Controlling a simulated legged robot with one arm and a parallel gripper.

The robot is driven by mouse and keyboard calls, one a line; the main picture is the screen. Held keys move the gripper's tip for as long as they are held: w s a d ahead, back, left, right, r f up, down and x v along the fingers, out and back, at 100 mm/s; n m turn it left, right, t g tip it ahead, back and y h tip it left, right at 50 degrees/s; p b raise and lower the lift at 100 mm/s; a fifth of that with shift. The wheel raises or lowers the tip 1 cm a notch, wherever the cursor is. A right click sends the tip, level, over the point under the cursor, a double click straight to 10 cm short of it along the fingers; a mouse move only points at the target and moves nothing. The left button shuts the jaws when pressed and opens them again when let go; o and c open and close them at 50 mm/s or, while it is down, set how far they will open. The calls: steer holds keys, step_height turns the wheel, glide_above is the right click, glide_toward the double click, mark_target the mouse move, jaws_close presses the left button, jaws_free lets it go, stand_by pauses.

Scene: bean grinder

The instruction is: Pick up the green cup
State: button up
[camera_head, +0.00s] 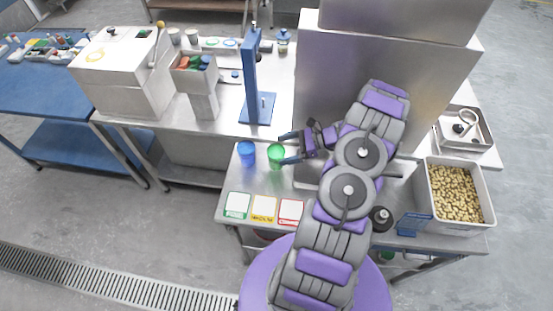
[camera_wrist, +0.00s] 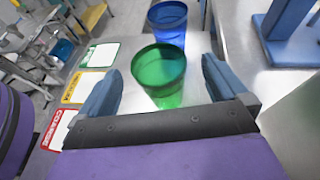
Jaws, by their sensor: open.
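The green cup (camera_head: 276,156) stands upright on the metal table, just right of the blue cup (camera_head: 246,153). My gripper (camera_head: 284,147) is at the green cup's right side, with its two blue fingers pointing left. In the wrist view, the green cup (camera_wrist: 161,76) appears between the two open fingers of my gripper (camera_wrist: 165,85), nearer the left finger's tip side. Its lower part is close to the gripper's dark palm bar. I cannot tell whether a finger touches it. The blue cup (camera_wrist: 168,22) stands beyond it, past the fingertips.
Green, yellow and red label cards (camera_head: 264,208) lie at the table's front. A blue stand (camera_head: 258,108) rises behind the cups. A large metal housing (camera_head: 345,75) stands right of it. A tray of beans (camera_head: 431,200) sits at the right. The table left of my arm is mostly clear.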

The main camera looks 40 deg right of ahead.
mark_target(271, 153)
steer(key=x, duration=0.5)
steer(key=shift+w+a+b, duration=0.2)
steer(key=shift+a+b, duration=0.1)
steer(key=shift+b, duration=0.1)
steer(key=shift+f, duration=0.1)
steer(key=c, duration=1)
